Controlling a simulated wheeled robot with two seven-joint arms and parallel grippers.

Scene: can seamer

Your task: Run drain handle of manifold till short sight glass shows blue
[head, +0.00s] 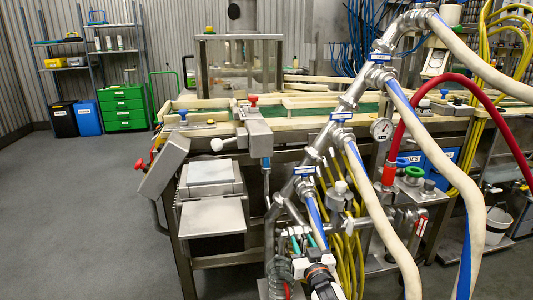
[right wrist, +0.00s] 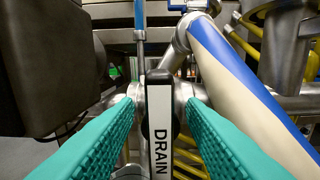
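The silver manifold (head: 352,96) slopes down across the head view, with blue-and-white labels and thick cream hoses with blue stripes. My right gripper (head: 307,241) is at its lower end. In the right wrist view its teal fingers (right wrist: 161,108) stand open on both sides of a black handle with a white DRAIN label (right wrist: 161,130), with a gap visible on each side. In the head view the handle is hard to make out. A clear ribbed glass cylinder (head: 280,268) is just left of the gripper; I cannot tell whether it is the short sight glass. My left gripper is not in view.
A red hose (head: 391,160) and a pressure gauge (head: 381,129) are right of the manifold. Yellow hoses (head: 351,262) hang close to the gripper. A grey machine with a flat plate (head: 212,216) stands left. The floor (head: 90,220) at far left is clear.

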